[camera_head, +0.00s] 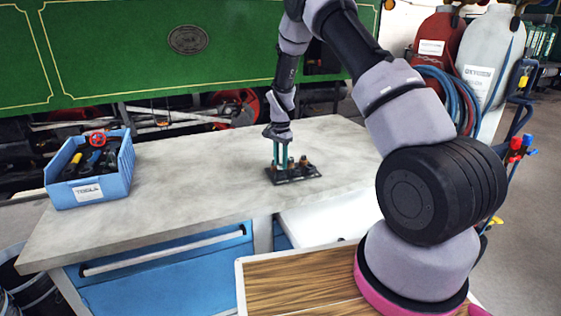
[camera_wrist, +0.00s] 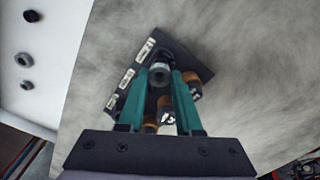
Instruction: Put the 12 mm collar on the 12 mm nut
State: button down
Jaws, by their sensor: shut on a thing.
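My gripper (camera_wrist: 161,80) points down over a dark plate (camera_wrist: 184,55) on the bench. Its teal fingers are shut on a grey ring-shaped collar (camera_wrist: 159,70), seen from above in the wrist view. In the head view my gripper (camera_head: 280,160) stands over the left part of the plate (camera_head: 293,174). Brass-coloured fittings show on the plate: one to the right of the fingers (camera_wrist: 194,84), one between the fingers (camera_wrist: 166,112). I cannot tell which is the 12 mm nut, or whether the collar touches anything beneath it. The white labels are too blurred to read.
A blue tool box (camera_head: 88,170) stands at the bench's left end. The grey bench top (camera_head: 200,180) around the plate is clear. A green tram side (camera_head: 130,50) stands behind.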

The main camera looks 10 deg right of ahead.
jog(key=shift+f, duration=0.8)
dwell(3.0)
jog(key=shift+c, duration=1.7)
grip_release()
notch_tip(320, 180, up, 7)
jog(key=shift+r, duration=0.1)
